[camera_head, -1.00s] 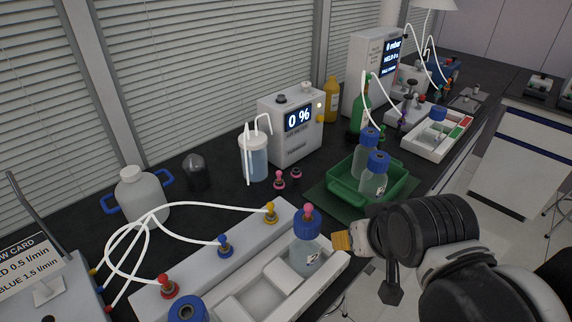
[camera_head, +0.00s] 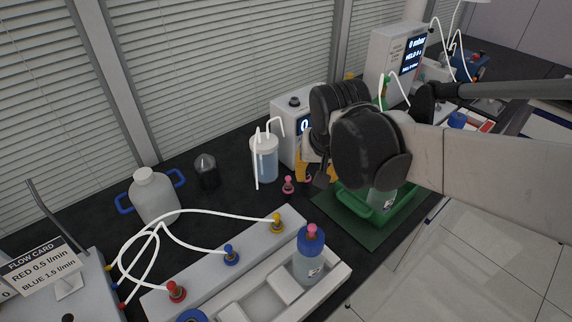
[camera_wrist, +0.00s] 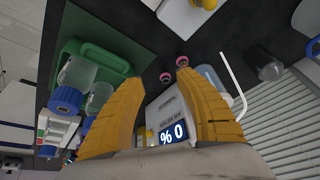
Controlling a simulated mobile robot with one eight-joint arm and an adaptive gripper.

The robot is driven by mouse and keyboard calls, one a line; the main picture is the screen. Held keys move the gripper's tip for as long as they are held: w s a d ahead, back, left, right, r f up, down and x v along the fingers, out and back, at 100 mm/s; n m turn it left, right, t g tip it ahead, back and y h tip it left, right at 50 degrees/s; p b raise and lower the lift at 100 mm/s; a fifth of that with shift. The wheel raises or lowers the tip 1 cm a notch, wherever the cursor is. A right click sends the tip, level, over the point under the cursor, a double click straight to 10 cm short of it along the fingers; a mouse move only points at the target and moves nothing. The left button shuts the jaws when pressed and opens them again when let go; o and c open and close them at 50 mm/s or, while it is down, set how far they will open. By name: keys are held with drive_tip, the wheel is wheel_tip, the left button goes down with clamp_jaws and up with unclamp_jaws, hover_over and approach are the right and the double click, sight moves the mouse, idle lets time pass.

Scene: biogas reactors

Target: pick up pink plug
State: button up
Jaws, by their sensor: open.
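A small pink plug (camera_head: 289,185) stands on the dark bench in front of the white display box. In the wrist view there are two small pink-topped pieces, one nearer the fingertips (camera_wrist: 166,77) and one a little farther right (camera_wrist: 182,62). In the head view the second is mostly hidden by my gripper. My gripper (camera_head: 318,172) is open and empty, just right of the plug, with its yellow fingers mostly covered by the wrist. In the wrist view the open fingers (camera_wrist: 160,79) frame the nearer pink piece, apart from it. Another pink plug (camera_head: 312,229) sits in a blue-capped bottle (camera_head: 309,262).
The display box (camera_head: 287,130) stands close behind my gripper. A jar with white tubes (camera_head: 264,160) is left of it. The green tray (camera_head: 350,208) with bottles lies right, under my arm. The white rack (camera_head: 338,284) is in front. Bare bench lies left of the plug.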

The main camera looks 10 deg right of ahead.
drive_tip(key=g+p, duration=0.1)
drive_tip(key=p, duration=0.2)
approach(288, 178)
drive_tip(key=shift+m+h, duration=0.3)
drive_tip(key=shift+m, duration=0.1)
drive_tip(key=x, duration=0.2)
drive_tip(key=b+x, duration=0.1)
drive_tip(key=x, duration=0.1)
drive_tip(key=a+x, duration=0.1)
drive_tip(key=x, duration=0.1)
drive_tip(key=shift+f+b, duration=0.1)
drive_tip(key=shift+b, duration=0.3)
drive_tip(key=b+x, duration=0.1)
drive_tip(key=x, duration=0.2)
drive_tip(key=b+x, duration=0.2)
drive_tip(key=shift+w+d+f, duration=0.15)
drive_tip(key=shift+d+f, duration=0.1)
drive_tip(key=shift+f, duration=0.1)
drive_tip(key=shift+r, duration=0.1)
clamp_jaws()
